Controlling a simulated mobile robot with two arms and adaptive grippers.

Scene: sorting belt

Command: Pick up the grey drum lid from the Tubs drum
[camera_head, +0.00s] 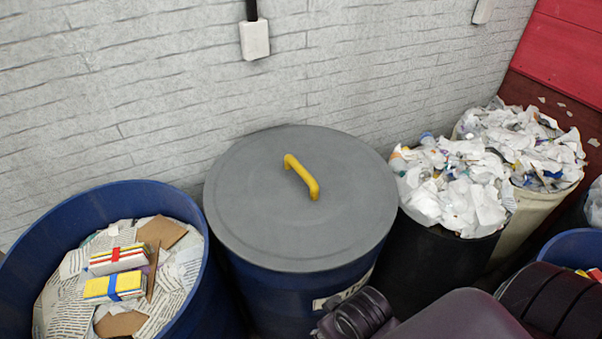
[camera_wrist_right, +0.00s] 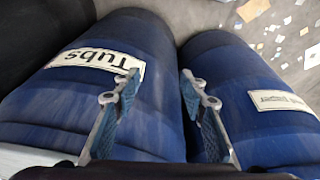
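The grey drum lid (camera_head: 265,222) is a flat round disc lying on top of a blue drum (camera_head: 270,300) in the middle of the head view. A yellow bar handle (camera_head: 301,177) stands up from its centre. In the right wrist view the blue drum with the Tubs label (camera_wrist_right: 97,63) shows at left, its lettering upside down; the lid is not visible there. My right gripper (camera_wrist_right: 159,80) is open, its two fingers apart with nothing between them, in front of the drums' sides. My left gripper is in neither view.
An open blue drum (camera_head: 203,270) with paper, cardboard and bundles stands left of the lidded drum. A black bin (camera_head: 425,262) and a pale bin (camera_head: 525,220), heaped with waste, stand at right. A brick wall (camera_head: 110,85) is behind. Scraps litter the floor (camera_wrist_right: 285,55).

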